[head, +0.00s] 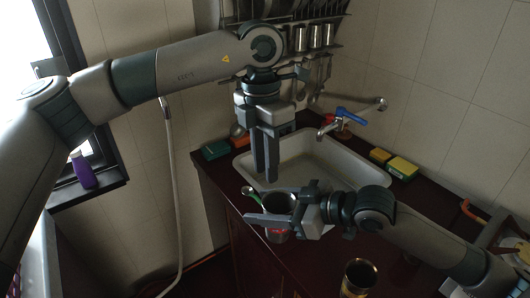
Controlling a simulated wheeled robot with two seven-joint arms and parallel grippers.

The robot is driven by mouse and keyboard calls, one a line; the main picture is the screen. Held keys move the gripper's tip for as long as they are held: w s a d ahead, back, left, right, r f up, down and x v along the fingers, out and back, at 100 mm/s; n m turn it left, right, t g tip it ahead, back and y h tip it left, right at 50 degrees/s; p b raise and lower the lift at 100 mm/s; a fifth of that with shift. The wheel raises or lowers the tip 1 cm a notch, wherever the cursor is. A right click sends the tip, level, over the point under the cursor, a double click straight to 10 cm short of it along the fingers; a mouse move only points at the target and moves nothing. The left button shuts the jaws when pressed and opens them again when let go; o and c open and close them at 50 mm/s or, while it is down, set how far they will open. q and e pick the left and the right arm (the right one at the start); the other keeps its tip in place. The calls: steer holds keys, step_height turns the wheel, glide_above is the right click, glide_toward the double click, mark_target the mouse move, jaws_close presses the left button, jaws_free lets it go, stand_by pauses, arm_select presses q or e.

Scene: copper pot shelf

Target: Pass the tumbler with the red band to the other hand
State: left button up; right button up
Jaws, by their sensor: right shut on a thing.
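The tumbler with the red band (279,203) is a metal cup near the counter's front left edge; its red band shows low on its side, below my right gripper's fingers. My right gripper (270,219) comes in from the right and is shut on this tumbler, with a finger lying across its near side. My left gripper (265,173) points down above and slightly left of the tumbler, apart from it. Its two fingers look separated, with nothing seen between them. Part of the tumbler is hidden by the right gripper.
A second tumbler (359,275), gold-toned, stands on the dark counter (315,262) at the front. The white sink (312,166) lies behind, with a blue-handled tap (345,114). Sponges (402,167) sit at its right. A green-handled utensil (249,192) is close to the held tumbler.

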mark_target(267, 195)
arm_select(q)
steer(key=f, duration=0.8)
steer(key=shift+s+d+f, duration=0.2)
steer(key=shift+s+f, duration=0.1)
steer(key=shift+f, duration=0.1)
jaws_close()
arm_select(e)
steer(key=o, duration=1.2)
steer(key=v, duration=1.2)
